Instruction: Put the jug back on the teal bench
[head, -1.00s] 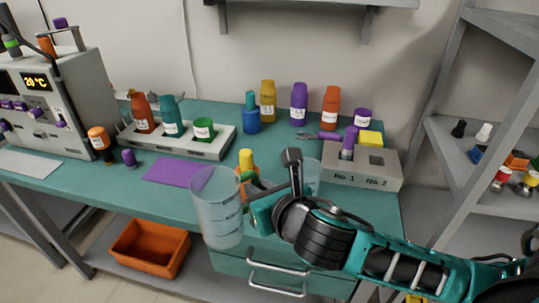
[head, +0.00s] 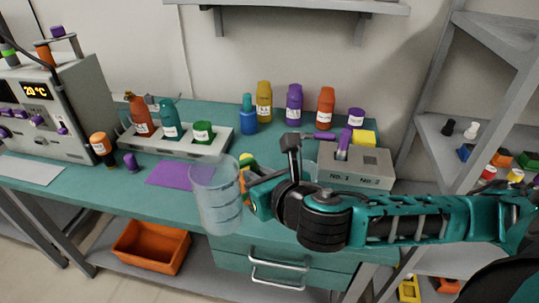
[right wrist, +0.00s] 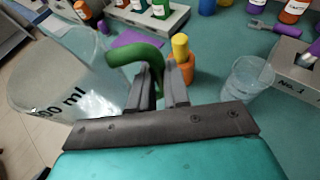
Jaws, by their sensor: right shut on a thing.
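The jug (head: 217,203) is a clear, see-through vessel with a green handle. In the head view it overlaps the front edge of the teal bench (head: 70,184), and its lower part shows in front of the drawers. My right gripper (head: 258,190) is to its right. In the right wrist view the jug (right wrist: 62,85) is at the left, tilted in the picture, with "500 ml" lettering partly seen. There my right gripper (right wrist: 160,82) is shut on its green handle (right wrist: 128,54). The floor shows beside and through the jug. My left gripper is not in view.
An orange container with a yellow top (right wrist: 181,60) and a clear beaker (right wrist: 248,78) stand on the bench near the jug. A purple mat (head: 172,173) lies left of it. A grey numbered block (head: 355,170) stands right. Several bottles line the back. An orange bin (head: 152,247) sits below.

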